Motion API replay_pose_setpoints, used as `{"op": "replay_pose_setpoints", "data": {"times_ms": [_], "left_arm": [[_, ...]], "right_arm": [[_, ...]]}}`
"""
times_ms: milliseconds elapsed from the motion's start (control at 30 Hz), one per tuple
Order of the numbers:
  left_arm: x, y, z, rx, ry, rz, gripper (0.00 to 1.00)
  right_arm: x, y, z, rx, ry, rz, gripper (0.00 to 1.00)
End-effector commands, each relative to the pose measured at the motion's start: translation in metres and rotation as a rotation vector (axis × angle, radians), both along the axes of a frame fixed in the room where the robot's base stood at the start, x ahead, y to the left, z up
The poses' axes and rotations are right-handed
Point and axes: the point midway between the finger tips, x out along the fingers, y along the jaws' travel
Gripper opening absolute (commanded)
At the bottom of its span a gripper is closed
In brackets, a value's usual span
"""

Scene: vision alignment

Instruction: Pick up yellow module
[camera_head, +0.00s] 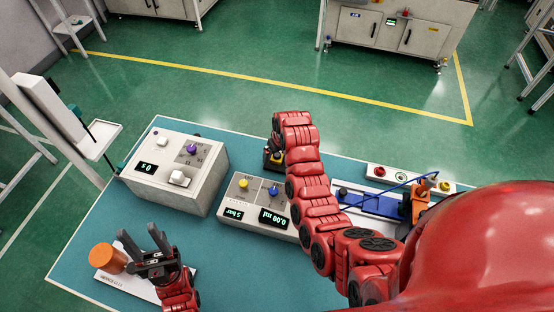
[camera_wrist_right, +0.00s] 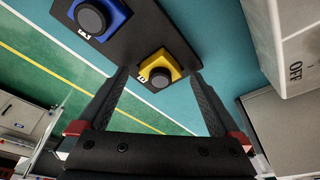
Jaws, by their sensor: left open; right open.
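The yellow module (camera_wrist_right: 158,65) is a small yellow block with a round black knob, on a dark holder (camera_wrist_right: 130,40) beside a blue module (camera_wrist_right: 97,17). My right gripper (camera_wrist_right: 159,75) is open in the right wrist view, its fingers on either side of the yellow module with visible gaps. In the head view the yellow module (camera_head: 277,156) is a small patch on the dark holder, partly hidden by my right arm; the right fingers are not clearly visible there. My left gripper (camera_head: 139,234) is open and empty at the lower left, near an orange cylinder (camera_head: 106,257).
A large grey device (camera_head: 170,190) and a smaller display box (camera_head: 243,212) stand on the teal table (camera_head: 225,275), left of my right arm. A blue fixture (camera_head: 370,203) and a button panel (camera_head: 405,175) are to its right. The front middle of the table is clear.

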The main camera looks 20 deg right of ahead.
Motion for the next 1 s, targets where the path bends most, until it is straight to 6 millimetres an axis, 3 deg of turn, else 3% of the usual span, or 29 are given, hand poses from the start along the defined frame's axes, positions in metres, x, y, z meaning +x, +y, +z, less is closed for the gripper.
{"op": "replay_pose_setpoints", "data": {"times_ms": [133,600,867,1000], "left_arm": [[0.000,0.000,0.001,0.000,0.000,0.000,0.50],[0.000,0.000,0.001,0.000,0.000,0.000,0.50],[0.000,0.000,0.002,0.000,0.000,0.000,0.50],[0.000,0.000,0.009,0.000,0.000,0.000,0.50]], "right_arm": [[0.000,0.000,0.001,-0.001,-0.001,0.000,0.98],[0.000,0.000,0.001,-0.001,-0.001,0.000,0.14],[0.000,0.000,0.005,-0.001,-0.002,0.000,0.14],[0.001,0.000,0.027,-0.001,-0.006,0.000,0.14]]}}
